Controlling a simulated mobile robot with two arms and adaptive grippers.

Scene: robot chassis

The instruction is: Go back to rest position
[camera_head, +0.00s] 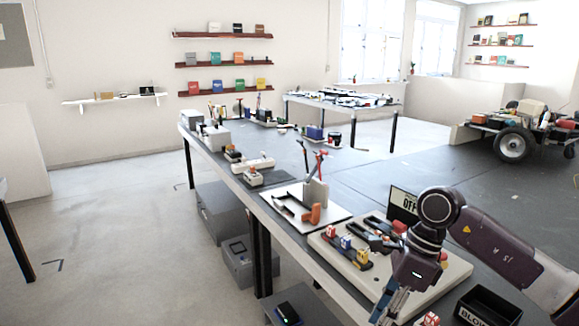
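My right arm comes in from the right edge in the head view, bent at a dark joint, with its wrist pointing down. The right gripper (388,308) hangs low near the bottom edge, by the near end of the long workbench (345,185). Its fingertips are not clearly visible, so I cannot tell whether it is open or holds anything. A small red-and-white block (428,320) shows just right of it at the bottom edge. My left arm and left gripper are not in view.
A white tray (305,222) with tools lies farther along. Open floor (120,240) is at left.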

